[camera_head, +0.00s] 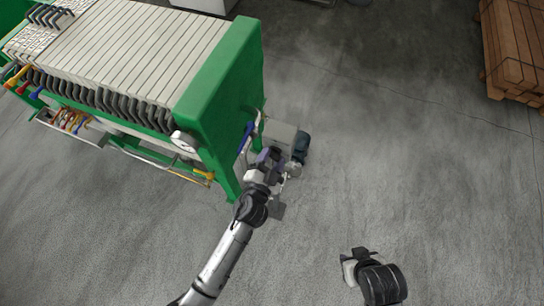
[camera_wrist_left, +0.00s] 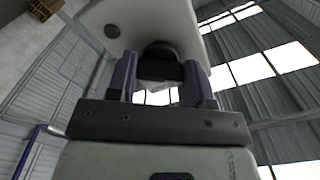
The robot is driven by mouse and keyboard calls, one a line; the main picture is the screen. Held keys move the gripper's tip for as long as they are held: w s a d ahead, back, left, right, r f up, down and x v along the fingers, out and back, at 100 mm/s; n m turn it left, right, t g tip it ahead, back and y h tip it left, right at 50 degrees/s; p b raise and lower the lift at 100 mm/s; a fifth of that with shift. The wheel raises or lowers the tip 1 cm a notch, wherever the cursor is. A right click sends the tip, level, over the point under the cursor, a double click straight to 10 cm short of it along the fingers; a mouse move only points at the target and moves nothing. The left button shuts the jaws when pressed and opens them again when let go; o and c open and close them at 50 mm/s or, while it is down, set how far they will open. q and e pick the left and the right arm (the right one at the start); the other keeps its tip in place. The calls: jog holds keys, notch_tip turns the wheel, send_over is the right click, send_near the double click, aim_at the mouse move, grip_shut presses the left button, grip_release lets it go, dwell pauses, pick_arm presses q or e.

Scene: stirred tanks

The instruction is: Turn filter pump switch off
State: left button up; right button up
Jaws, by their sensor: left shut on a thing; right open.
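The filter pump, a grey box (camera_head: 279,135) with a dark blue motor (camera_head: 302,147), stands on the floor beside the green end frame of the filter press. My left gripper (camera_head: 268,160) is at the near side of this box. In the left wrist view its two purple fingers (camera_wrist_left: 160,82) are shut on a black knob-like part (camera_wrist_left: 161,55), which looks like the pump switch, on a pale grey housing (camera_wrist_left: 118,20). The switch's setting cannot be told. My right gripper (camera_head: 354,262) is open and empty over the floor at the lower right.
The filter press, with a green end frame (camera_head: 222,85) and a row of pale plates (camera_head: 130,45), fills the upper left. Wooden crates (camera_head: 515,45) stand at the upper right. The grey floor (camera_head: 420,160) between is clear.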

pick_arm(q)
jog(key=m, duration=1)
jog(key=shift+p, duration=0.35)
jog(key=shift+m, duration=0.3)
jog(key=o, duration=0.9)
